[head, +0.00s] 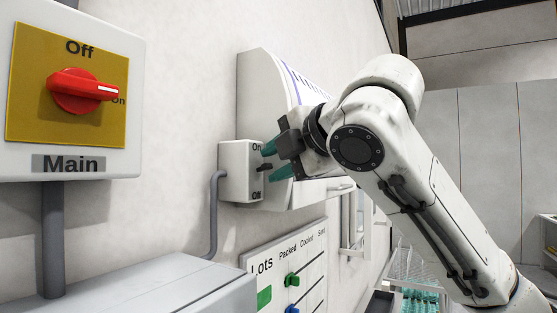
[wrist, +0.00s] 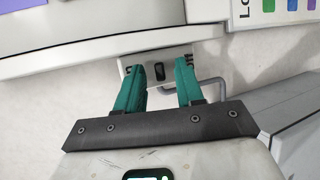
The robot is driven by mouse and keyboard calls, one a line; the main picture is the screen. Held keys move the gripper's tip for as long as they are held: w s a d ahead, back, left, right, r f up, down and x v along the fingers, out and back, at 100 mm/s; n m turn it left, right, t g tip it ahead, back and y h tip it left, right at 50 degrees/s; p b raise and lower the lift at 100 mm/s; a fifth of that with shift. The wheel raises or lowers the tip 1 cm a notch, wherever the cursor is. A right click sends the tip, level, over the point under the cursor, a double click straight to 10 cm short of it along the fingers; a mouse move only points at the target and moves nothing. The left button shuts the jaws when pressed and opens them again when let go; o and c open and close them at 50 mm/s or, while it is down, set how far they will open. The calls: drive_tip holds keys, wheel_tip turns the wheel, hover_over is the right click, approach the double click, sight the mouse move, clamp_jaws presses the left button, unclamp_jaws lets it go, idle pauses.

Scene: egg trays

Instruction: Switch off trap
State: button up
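A small white switch box (head: 237,172) on the wall has "On" at its top and "Off" at its bottom. A short dark lever (head: 264,167) sticks out between the two words; I cannot tell for sure which way it is tilted. My gripper (head: 270,161) is open, with teal fingers in front of the box, one above and one below the lever. In the wrist view the box (wrist: 170,58) shows beyond the fingers, with its dark lever (wrist: 158,72) between them. I see no clear contact. Fingers partly cover the labels there.
A yellow "Main" panel with a red rotary knob (head: 85,91) is at the left. A large white curved housing (head: 263,95) is on the wall behind my gripper. A "Lots" board (head: 270,290) hangs below. A grey conduit (head: 214,210) runs down from the box.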

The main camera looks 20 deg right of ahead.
sight(278, 184)
clamp_jaws()
drive_tip(key=shift+f, duration=0.1)
drive_tip(key=f+t+b, duration=0.1)
drive_tip(key=b, duration=0.2)
drive_tip(key=shift+s, duration=0.1)
drive_tip(key=f+m+t+y+b, duration=0.1)
drive_tip(key=b, duration=0.3)
drive_tip(key=shift+f+t+b, duration=0.25)
drive_tip(key=shift+t+b, duration=0.15)
drive_tip(key=t+b, duration=0.1)
drive_tip(key=b, duration=0.1)
drive_tip(key=f+m+t+b, duration=0.1)
drive_tip(key=b, duration=0.1)
drive_tip(key=shift+t, duration=0.3)
drive_tip(key=m+t+b, duration=0.1)
drive_tip(key=b, duration=0.1)
drive_tip(key=shift+f+t+b, duration=0.1)
drive_tip(key=shift+t+b, duration=0.2)
drive_tip(key=shift+t, duration=0.1)
drive_tip(key=shift+y, duration=0.3)
